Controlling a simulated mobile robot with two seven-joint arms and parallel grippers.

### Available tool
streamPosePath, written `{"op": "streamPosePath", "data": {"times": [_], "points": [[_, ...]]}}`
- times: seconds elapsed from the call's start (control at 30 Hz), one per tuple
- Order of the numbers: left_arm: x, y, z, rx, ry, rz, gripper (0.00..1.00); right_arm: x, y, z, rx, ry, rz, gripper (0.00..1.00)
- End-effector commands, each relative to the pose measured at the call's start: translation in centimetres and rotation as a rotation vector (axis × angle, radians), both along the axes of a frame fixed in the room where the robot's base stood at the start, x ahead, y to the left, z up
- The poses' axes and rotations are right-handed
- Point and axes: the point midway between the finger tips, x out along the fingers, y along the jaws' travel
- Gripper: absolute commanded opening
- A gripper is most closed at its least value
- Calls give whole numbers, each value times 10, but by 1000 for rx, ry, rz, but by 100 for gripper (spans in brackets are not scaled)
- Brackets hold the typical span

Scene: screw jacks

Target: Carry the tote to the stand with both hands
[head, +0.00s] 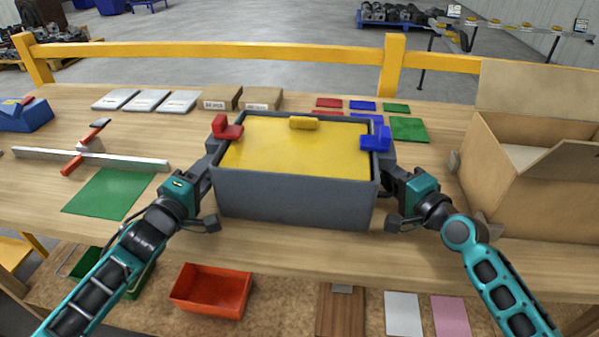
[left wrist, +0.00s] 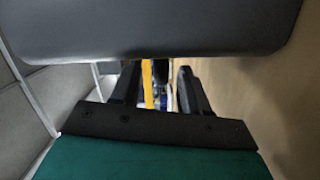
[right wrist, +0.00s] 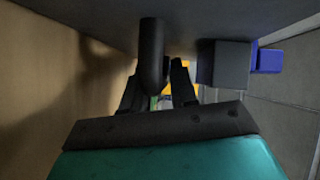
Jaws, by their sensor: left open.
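The grey tote (head: 295,195) stands upright on the wooden workbench, with a flat yellow surface (head: 290,145) inside its rim. A red block (head: 227,128) sits at its left rim, a blue block (head: 376,138) at its right rim and a yellow block (head: 304,123) at the back. My left gripper (head: 208,180) is open beside the tote's left side; its parted fingers show in the left wrist view (left wrist: 160,88). My right gripper (head: 392,178) is at the right side. In the right wrist view, a dark rounded bar (right wrist: 152,55) overlaps its fingers (right wrist: 158,90); their hold is unclear.
An open cardboard box (head: 535,190) stands at the right. Brown boxes (head: 221,98), white slabs (head: 146,101) and coloured squares (head: 409,129) lie behind the tote. A balance-like bar (head: 120,159) and green mat (head: 108,193) lie left. A red bin (head: 211,290) sits below the bench edge.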

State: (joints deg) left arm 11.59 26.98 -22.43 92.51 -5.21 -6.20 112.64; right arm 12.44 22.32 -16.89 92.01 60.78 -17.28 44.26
Motion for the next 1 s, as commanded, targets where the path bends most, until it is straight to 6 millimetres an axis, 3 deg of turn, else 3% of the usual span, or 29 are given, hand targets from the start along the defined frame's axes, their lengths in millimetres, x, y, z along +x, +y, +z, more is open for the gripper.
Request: {"op": "streamPosePath", "data": {"times": [0.37,0.67,0.83,1.0], "points": [[4,-2,0,-1,0,0,45,3,2,0,0,0,1,27],[3,-1,0,-1,1,0,16,3,2,0,0,0,0,0],[3,-1,-1,1,2,0,0,3,2,0,0,0,0,0],[3,-1,-1,1,3,1,0,3,1,0,0,0,0,0]]}}
